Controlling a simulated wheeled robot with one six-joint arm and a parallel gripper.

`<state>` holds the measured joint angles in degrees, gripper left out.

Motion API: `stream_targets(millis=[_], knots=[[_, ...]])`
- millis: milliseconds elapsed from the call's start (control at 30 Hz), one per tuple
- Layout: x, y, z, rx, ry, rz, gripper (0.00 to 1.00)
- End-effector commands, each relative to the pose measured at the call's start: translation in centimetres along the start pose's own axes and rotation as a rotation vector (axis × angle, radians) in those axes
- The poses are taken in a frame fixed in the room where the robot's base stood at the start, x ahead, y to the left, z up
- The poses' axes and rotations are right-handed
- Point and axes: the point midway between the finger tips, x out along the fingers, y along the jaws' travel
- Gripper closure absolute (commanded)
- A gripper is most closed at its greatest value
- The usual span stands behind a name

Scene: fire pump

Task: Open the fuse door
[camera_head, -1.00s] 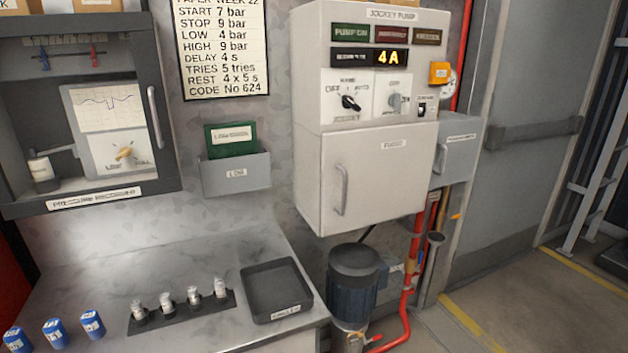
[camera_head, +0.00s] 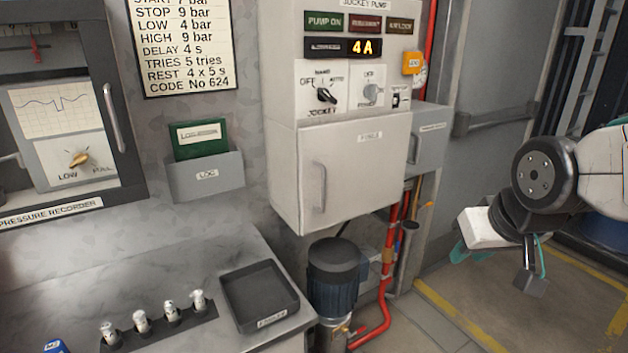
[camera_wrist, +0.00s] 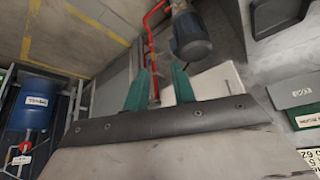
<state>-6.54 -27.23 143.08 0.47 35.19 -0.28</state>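The fuse door (camera_head: 350,165) is the pale front of the lower part of the jockey pump cabinet, and it is closed. Its upright bar handle (camera_head: 319,187) is near the door's left edge. My gripper is at the right in the head view, well apart from the door and in front of the grey door. In the wrist view my gripper (camera_wrist: 160,86) shows two teal fingers spread apart with nothing between them. A pale cabinet surface (camera_wrist: 218,82) shows beyond the right finger; its handle cannot be made out there.
A blue motor (camera_head: 334,285) and red pipe (camera_head: 384,312) stand below the cabinet. A bench with a black tray (camera_head: 260,294) and several fuses is at the lower left. A grey side box (camera_head: 428,140) adjoins the cabinet.

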Motion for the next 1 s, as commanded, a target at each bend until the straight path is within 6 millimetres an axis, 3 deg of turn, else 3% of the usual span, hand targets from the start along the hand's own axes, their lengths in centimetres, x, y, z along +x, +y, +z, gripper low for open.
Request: stream_targets(millis=[33,200,400,633,867,1000], knots=[[2.2,-1.2,-2.7,-0.026,0.072,-0.017,0.74],[7.5,-5.8,-11.1,-0.089,0.370,-0.077,0.74],[11.9,-12.3,-17.5,-0.138,0.707,-0.158,0.74],[14.0,-17.3,-19.9,-0.156,0.974,-0.231,0.74],[14.5,-18.9,-20.8,-0.157,1.058,-0.253,0.74],[15.4,-19.4,-22.5,-0.157,1.059,-0.253,0.74]])
